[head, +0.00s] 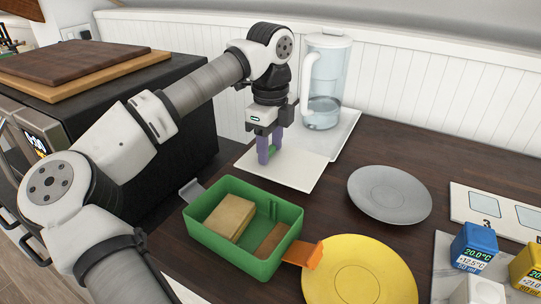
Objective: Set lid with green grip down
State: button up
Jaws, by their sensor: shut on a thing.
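My gripper (270,154) points down at the back of the counter, its purple fingers shut on a small green grip (273,151). A flat, pale, square panel (295,171) lies directly under the fingers and looks like the lid's plate. I cannot tell for certain whether it is the lid or a mat beneath it, nor whether the lid touches the surface below. The fingers hide part of the grip.
A green box (202,232) with brown blocks inside stands in front of the gripper. A clear pitcher (325,85) stands close behind, to the right. A grey plate (390,193), a yellow plate (360,280) and a blue timer-like cube (474,247) are to the right.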

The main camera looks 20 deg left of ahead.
aim_at(270, 150)
jog(key=shift+f, duration=1.6)
jog(key=shift+f, duration=0.1)
jog(key=shift+f, duration=0.15)
jog(key=o, duration=1)
notch_tip(270, 150, up, 13)
jog(key=shift+f, duration=0.2)
